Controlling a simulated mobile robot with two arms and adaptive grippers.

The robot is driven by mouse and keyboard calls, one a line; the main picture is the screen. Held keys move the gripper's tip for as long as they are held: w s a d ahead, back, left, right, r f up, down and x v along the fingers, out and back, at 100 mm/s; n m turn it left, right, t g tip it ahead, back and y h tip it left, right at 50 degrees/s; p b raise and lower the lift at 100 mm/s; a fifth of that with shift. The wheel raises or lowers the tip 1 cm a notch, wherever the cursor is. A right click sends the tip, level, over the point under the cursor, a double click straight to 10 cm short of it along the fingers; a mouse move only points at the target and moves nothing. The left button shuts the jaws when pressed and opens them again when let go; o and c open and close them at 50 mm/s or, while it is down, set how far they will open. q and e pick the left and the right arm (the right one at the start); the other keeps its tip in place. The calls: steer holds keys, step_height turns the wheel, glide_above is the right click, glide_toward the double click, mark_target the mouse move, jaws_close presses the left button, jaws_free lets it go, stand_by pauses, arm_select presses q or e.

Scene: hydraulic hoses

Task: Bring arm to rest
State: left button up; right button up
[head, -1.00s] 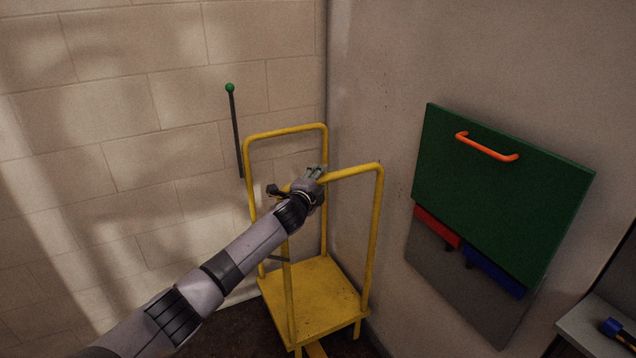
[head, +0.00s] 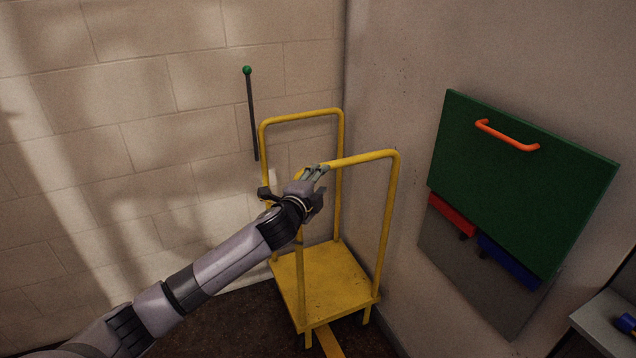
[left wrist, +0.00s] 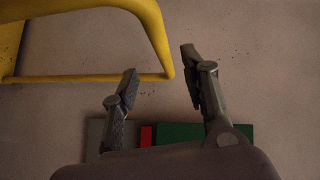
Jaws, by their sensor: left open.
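My left arm reaches in from the lower left in the head view. Its gripper (head: 318,172) appears in front of the near top rail of a yellow frame (head: 389,210). In the left wrist view the two fingers of the left gripper (left wrist: 158,75) stand apart with nothing between them. The yellow rail (left wrist: 152,30) passes beyond the fingertips there; I cannot tell whether it touches them. My right gripper is not in view.
A green panel (head: 520,180) with an orange handle (head: 507,135) is on the right wall, above red (head: 452,214) and blue (head: 509,262) blocks. A green-knobbed lever (head: 252,115) stands by the brick wall. A grey surface (head: 605,322) is at lower right.

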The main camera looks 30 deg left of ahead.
arm_select(q)
steer(key=shift+s, duration=0.25)
stand_by(0.3)
steer(key=s+a+f+n+g, duration=0.1)
steer(key=s+f+n+g, duration=0.3)
steer(key=f, duration=1.2)
steer(key=s+a+f+n+g, duration=0.15)
steer(key=s+f, duration=0.35)
steer(key=f, duration=1)
steer(key=s+d+f+n+g+p, duration=0.1)
steer(key=s+f+n+g, duration=0.1)
steer(key=s+f, duration=0.75)
steer(key=s+d+f+n+g, duration=0.1)
steer(key=s+d+f+g, duration=0.1)
steer(key=s+f, duration=0.75)
steer(key=s+d+f+n+g, duration=0.1)
steer(key=s+f, duration=0.3)
steer(key=s, duration=0.7)
steer(key=s+d+f+n+g, duration=0.2)
steer(key=s+d+f+g, duration=0.1)
steer(key=s, duration=0.8)
steer(key=s+d+f+n+g+h, duration=0.1)
steer(key=s+f, duration=0.4)
steer(key=s, duration=0.6)
steer(key=d+g, duration=0.1)
steer(key=d, duration=0.1)
steer(key=shift+s+d+f+n, duration=0.3)
steer(key=shift+d+f+n, duration=0.05)
